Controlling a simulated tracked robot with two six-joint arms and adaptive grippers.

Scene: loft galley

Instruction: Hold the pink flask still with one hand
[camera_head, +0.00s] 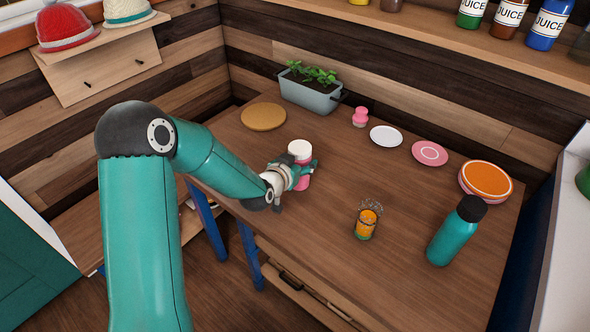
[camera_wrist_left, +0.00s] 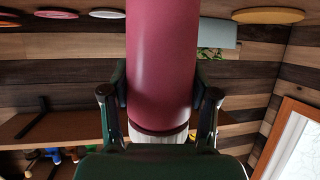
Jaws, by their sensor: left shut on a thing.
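The pink flask (camera_head: 303,184) with a white cap (camera_head: 300,147) stands upright on the wooden table, near its left edge. My left gripper (camera_head: 297,172) reaches it from the left and is shut around its upper body, just below the cap. In the left wrist view, which is upside down, the flask (camera_wrist_left: 162,55) fills the middle, with a finger touching or close against each side. The fingers hide part of the flask in the head view. My right gripper is not in view.
A teal bottle (camera_head: 454,236) with a black cap and an orange-filled glass (camera_head: 366,221) stand at the right front. A planter (camera_head: 312,92), a round board (camera_head: 263,116), a pink shaker-like item (camera_head: 360,117) and several plates (camera_head: 430,153) lie farther back. The table's middle is clear.

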